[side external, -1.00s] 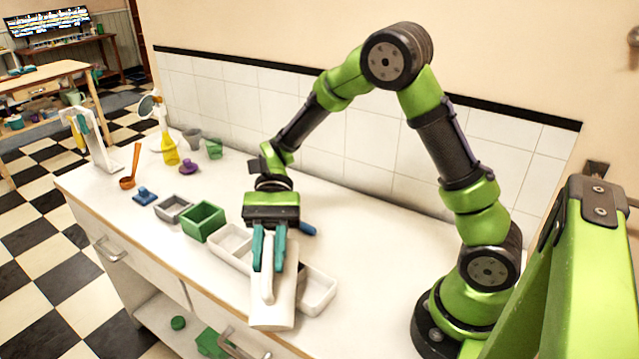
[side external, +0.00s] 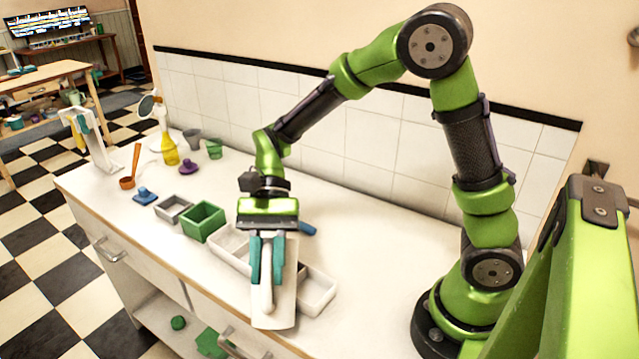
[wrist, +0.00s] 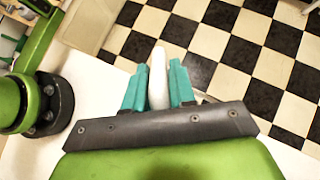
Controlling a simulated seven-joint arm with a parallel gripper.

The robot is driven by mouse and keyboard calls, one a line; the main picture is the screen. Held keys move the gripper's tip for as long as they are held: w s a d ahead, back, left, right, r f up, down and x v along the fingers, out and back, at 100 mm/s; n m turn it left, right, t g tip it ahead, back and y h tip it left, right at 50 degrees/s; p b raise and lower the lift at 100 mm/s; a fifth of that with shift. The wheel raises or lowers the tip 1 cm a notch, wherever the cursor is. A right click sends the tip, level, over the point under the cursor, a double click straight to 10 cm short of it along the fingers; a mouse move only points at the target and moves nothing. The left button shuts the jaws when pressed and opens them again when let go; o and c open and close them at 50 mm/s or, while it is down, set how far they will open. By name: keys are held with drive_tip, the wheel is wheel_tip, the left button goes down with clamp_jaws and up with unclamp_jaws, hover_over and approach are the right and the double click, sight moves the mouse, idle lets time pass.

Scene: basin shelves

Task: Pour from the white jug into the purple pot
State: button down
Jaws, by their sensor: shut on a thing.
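The white jug (side external: 285,309) is at the front edge of the counter, before the white tray. My gripper (side external: 266,281) points down with its teal fingers shut on the jug's handle. In the wrist view, a white part of the jug (wrist: 158,80) shows between the fingertips (wrist: 158,88). The jug looks about upright; I cannot tell whether its base touches the counter. A small purple thing with a knob (side external: 188,168), the only purple candidate for the pot, sits farther back left on the counter, well apart from my gripper. Its inside is not visible.
White trays (side external: 318,292) lie behind and beside the jug. A green box (side external: 203,222), a grey box (side external: 173,208) and a blue piece (side external: 145,195) line the front left. A yellow bottle (side external: 170,153) and a green cup (side external: 214,149) stand behind. The counter's right back is clear.

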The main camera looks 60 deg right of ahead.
sight(265, 315)
drive_tip(key=shift+s+a+t+h, duration=0.4)
drive_tip(key=shift+a+t+h, duration=0.25)
drive_tip(key=shift+h, duration=0.25)
drive_tip(key=a+h, duration=0.1)
drive_tip(key=s+a+f+t+h, duration=0.1)
drive_tip(key=s+a, duration=0.1)
drive_tip(key=shift+f+t+h, duration=0.35)
drive_tip(key=shift+h, duration=0.05)
drive_tip(key=shift+s+a+f+t+h, duration=0.3)
drive_tip(key=shift+a+f+t+h, duration=0.3)
drive_tip(key=shift+h, duration=0.3)
drive_tip(key=shift+s+a+f+t+h, duration=0.15)
drive_tip(key=shift+a+f+t+h, duration=0.1)
drive_tip(key=shift+f+h, duration=0.2)
drive_tip(key=shift+s+a+f+t+h, duration=0.15)
drive_tip(key=shift+f+t+h, duration=0.15)
drive_tip(key=shift+f, duration=0.2)
